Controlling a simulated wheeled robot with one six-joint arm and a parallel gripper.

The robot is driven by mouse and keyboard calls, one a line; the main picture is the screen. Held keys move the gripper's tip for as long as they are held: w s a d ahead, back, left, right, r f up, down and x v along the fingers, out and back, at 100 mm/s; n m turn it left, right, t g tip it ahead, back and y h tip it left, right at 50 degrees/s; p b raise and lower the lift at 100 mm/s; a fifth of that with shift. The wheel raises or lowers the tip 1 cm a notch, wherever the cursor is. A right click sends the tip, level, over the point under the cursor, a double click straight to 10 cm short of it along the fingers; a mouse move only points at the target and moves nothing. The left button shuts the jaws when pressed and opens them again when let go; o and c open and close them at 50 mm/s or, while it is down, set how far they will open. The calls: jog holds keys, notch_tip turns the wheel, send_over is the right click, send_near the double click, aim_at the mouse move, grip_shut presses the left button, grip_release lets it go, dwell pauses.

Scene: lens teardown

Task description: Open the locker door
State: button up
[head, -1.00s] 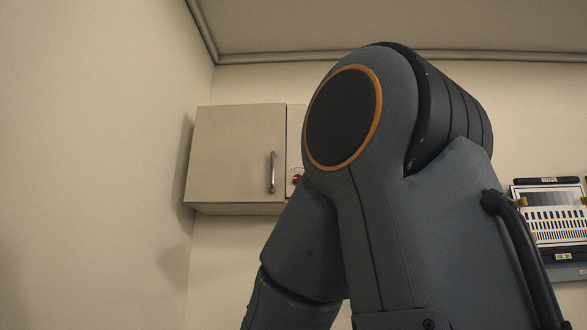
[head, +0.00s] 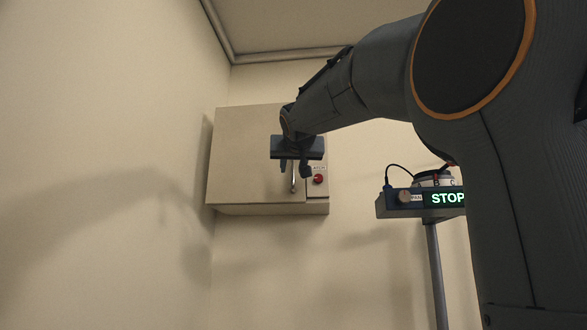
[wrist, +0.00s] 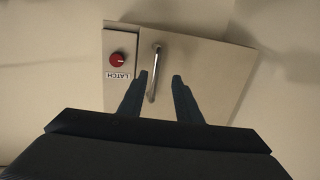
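The locker (head: 245,160) is a beige wall box, and its door looks closed. A vertical metal handle (head: 293,184) is on the right side of the door, partly hidden by my gripper in the head view. My gripper (head: 294,174) is in front of the door at the handle. In the wrist view the two fingers of my gripper (wrist: 162,78) are apart, and the handle (wrist: 156,70) shows between them, close to the left finger. Contact cannot be told. A red latch knob (head: 318,179) sits on the panel beside the door, and it also shows in the wrist view (wrist: 117,59).
A stand with a lit STOP display (head: 447,199) is right of the locker, on a grey post (head: 436,275). A side wall (head: 100,130) is close on the left. The wall below the locker is clear.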

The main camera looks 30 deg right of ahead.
aim_at(293, 166)
jog(key=w+d+r+p, duration=0.1)
jog(key=w, duration=0.1)
jog(key=w+d+r+p, duration=0.1)
jog(key=w, duration=0.1)
jog(key=w+d+p, duration=0.1)
jog(key=w, duration=0.1)
jog(key=shift+w+d+r+p, duration=0.1)
jog(key=shift+d+r+p, duration=0.05)
jog(key=shift+r+p, duration=0.25)
grip_shut()
